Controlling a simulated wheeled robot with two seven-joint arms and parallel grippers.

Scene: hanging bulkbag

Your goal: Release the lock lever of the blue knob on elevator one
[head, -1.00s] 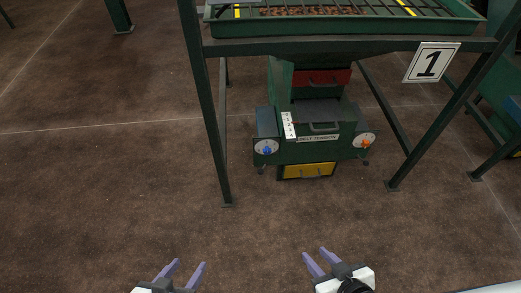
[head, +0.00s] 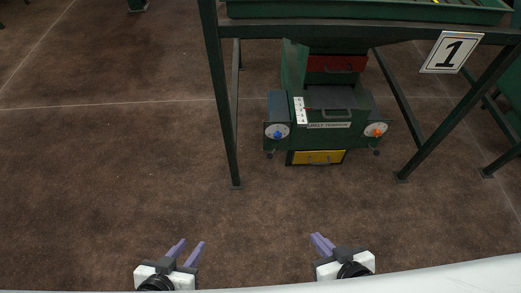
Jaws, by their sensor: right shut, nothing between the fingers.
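Elevator one is the green machine (head: 320,138) under the frame with the number 1 sign (head: 450,52). The blue knob (head: 277,135) sits on a pale round dial at the left of its front. A small dark lever end (head: 269,155) shows just below this dial; its exact position is too small to tell. My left gripper (head: 193,243) is open and empty, low and left of the machine. My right gripper (head: 319,237) is shut and empty, below the machine in the picture. Both are well apart from the knob.
An orange knob (head: 377,132) on a similar dial is at the machine's right. A red drawer (head: 337,63) is above and a yellow drawer (head: 318,157) below. The green frame's left leg (head: 226,120) stands left of the blue knob. The brown floor in front is clear.

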